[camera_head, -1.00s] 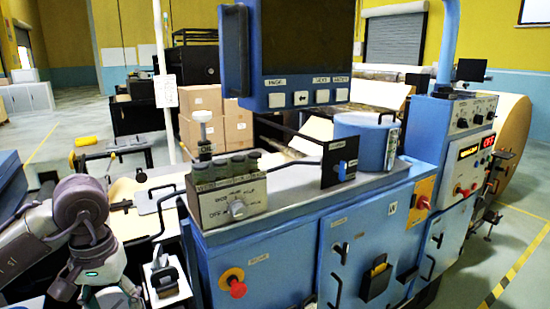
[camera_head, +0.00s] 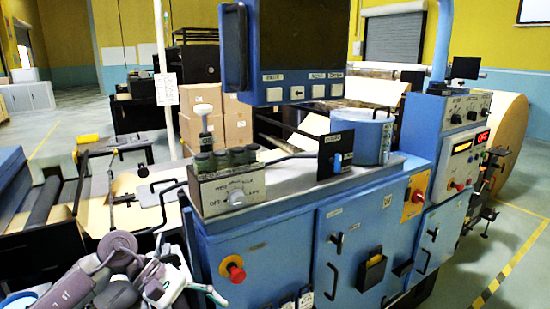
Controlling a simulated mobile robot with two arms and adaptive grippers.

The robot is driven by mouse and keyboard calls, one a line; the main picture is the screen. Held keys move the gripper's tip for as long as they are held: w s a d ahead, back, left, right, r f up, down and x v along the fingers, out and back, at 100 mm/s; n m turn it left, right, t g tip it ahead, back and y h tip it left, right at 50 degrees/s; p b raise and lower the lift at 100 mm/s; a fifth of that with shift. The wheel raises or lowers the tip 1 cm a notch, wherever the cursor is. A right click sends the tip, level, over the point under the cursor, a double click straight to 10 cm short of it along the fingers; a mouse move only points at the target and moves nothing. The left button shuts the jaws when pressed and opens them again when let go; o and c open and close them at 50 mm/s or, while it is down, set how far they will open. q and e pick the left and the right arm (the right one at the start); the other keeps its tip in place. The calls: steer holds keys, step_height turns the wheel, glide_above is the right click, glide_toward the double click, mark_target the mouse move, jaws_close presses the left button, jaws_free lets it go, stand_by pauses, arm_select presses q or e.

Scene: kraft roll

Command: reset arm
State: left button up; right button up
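My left arm (camera_head: 115,275) comes in at the lower left, folded low in front of the blue machine. Its end, with pale and teal parts (camera_head: 185,282), is beside the machine's left front corner. My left gripper's fingers cannot be made out clearly there, and I see nothing held. My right arm and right gripper are not in view.
The blue machine cabinet (camera_head: 290,235) fills the centre, with a knob box (camera_head: 232,190), a red button (camera_head: 235,270) and a hanging monitor (camera_head: 290,45). A brown paper sheet (camera_head: 150,212) lies left. Open floor (camera_head: 505,255) shows at right.

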arm_select(q)
steer(key=w+d+f+n+t+h, duration=0.2)
steer(key=w+f+n+t+h, duration=0.65)
steer(key=n, duration=1.15)
steer(key=s+a+f+n+t+y, duration=0.1)
steer(key=a+f+n+t+y, duration=0.2)
steer(key=f+n, duration=0.5)
steer(key=s+a+f+n+t+y+b, duration=0.1)
steer(key=a+f+n+t+y, duration=0.15)
steer(key=f+n+y, duration=0.45)
steer(key=s+a+f+n+t+y, duration=0.1)
steer(key=a+f+n+y, duration=0.3)
steer(key=f, duration=0.7)
steer(key=s+a+f+n+g+y, duration=0.35)
steer(key=s+f+n, duration=0.75)
steer(key=s+f, duration=0.65)
steer(key=s+f+n+g, duration=0.2)
steer(key=s+f+n, duration=0.1)
steer(key=s, duration=0.6)
steer(key=s+f+n+g+y, duration=0.1)
steer(key=s+f+n+g, duration=0.2)
steer(key=s, duration=0.7)
steer(key=s+f+n+g+b, duration=0.1)
steer(key=s+f+n+g, duration=0.2)
steer(key=s+f, duration=0.3)
steer(key=s, duration=0.4)
steer(key=shift+d+f, duration=0.2)
steer(key=shift+d, duration=0.1)
steer(key=shift+g, duration=0.25)
steer(key=shift+c, duration=0.2)
